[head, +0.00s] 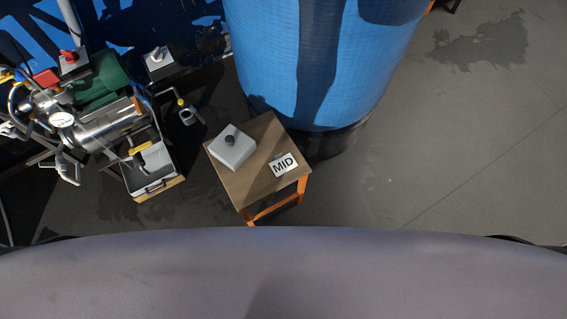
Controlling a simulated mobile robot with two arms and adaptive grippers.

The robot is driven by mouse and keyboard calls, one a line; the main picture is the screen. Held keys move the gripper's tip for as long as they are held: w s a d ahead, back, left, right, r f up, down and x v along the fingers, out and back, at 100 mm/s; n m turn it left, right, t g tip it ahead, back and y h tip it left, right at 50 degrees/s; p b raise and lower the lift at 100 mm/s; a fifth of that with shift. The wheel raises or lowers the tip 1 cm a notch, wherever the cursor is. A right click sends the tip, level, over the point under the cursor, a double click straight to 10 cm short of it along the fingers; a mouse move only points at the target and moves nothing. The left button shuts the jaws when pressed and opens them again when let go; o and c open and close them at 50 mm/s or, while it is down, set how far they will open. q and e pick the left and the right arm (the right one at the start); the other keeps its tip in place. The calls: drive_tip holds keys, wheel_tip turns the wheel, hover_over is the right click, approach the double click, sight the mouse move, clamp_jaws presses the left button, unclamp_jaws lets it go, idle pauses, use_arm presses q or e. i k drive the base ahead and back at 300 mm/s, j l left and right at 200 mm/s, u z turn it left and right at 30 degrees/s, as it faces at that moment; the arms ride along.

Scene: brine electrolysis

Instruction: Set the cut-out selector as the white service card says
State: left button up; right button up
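A small wooden-topped stool (247,191) with orange legs stands at the middle of the head view. On its top left sits a pale grey box (234,153) with a dark round knob (230,140), which looks like a selector. The knob's setting is too small to read. A white card (284,164) reading "MID" lies on the right part of the top, beside the box and apart from it. Neither of my grippers shows in the head view.
A large blue tank (300,60) stands behind the stool. To the left are a metal pump assembly (105,125) with a gauge, a grey tray (155,180), and grey boxes with a red knob (73,62) and a pale knob (158,58). The floor at right is clear, with dark stains.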

sight(157, 56)
drive_tip(key=i+j+u, duration=0.2)
drive_tip(key=j, duration=0.2)
drive_tip(key=j+u, duration=0.25)
drive_tip(key=j, duration=0.15)
drive_tip(key=i+j+u, duration=0.2)
drive_tip(key=j, duration=0.15)
drive_tip(key=i+j+u, duration=0.1)
drive_tip(key=j+u, duration=0.15)
drive_tip(key=i+j+u, duration=0.2)
drive_tip(key=j, duration=0.2)
